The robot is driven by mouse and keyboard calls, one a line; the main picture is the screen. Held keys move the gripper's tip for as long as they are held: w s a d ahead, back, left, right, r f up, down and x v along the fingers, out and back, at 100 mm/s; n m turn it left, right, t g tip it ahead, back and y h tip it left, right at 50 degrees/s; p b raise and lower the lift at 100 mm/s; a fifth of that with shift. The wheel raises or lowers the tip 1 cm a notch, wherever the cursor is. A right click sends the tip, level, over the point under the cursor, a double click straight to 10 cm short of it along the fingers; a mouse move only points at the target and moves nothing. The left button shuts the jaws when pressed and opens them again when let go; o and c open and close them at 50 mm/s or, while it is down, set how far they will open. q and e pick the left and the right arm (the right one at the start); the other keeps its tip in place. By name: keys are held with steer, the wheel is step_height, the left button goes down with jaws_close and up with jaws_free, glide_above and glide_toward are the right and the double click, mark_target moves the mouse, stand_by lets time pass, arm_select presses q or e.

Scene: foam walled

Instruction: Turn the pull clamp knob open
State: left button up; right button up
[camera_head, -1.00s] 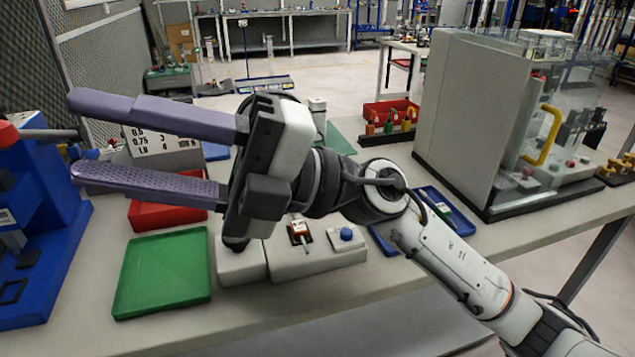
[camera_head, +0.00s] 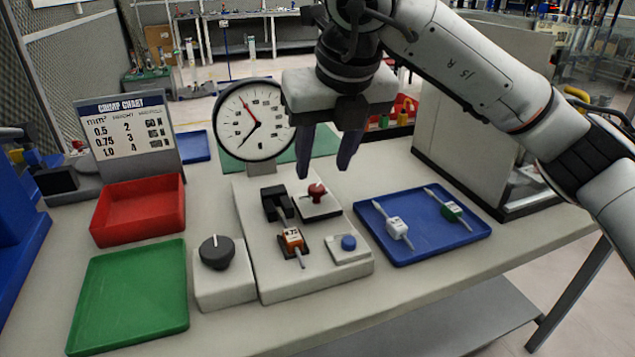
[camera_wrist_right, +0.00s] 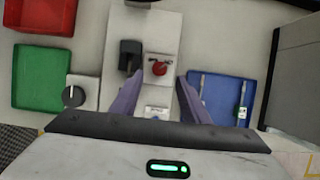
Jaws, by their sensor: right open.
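I take the red knob as the clamp knob. My right gripper (camera_head: 323,172) is open and empty, pointing down above and near the red knob. In the right wrist view the red knob (camera_wrist_right: 159,68) shows just beyond the fingertips, apart from them. My left gripper is not in view.
A black dial (camera_head: 216,252) sits on a white box at the tester's left. A round gauge (camera_head: 254,120) stands behind. A blue tray (camera_head: 440,252) with two small parts lies right. Red (camera_head: 137,232) and green (camera_head: 130,340) trays lie left. A grey machine (camera_head: 450,140) stands back right.

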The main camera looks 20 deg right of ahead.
mark_target(317, 188)
steer(key=x, duration=0.6)
steer(key=shift+f, duration=0.2)
steer(key=shift+a, duration=0.1)
steer(key=shift+c, duration=0.5)
jaws_close()
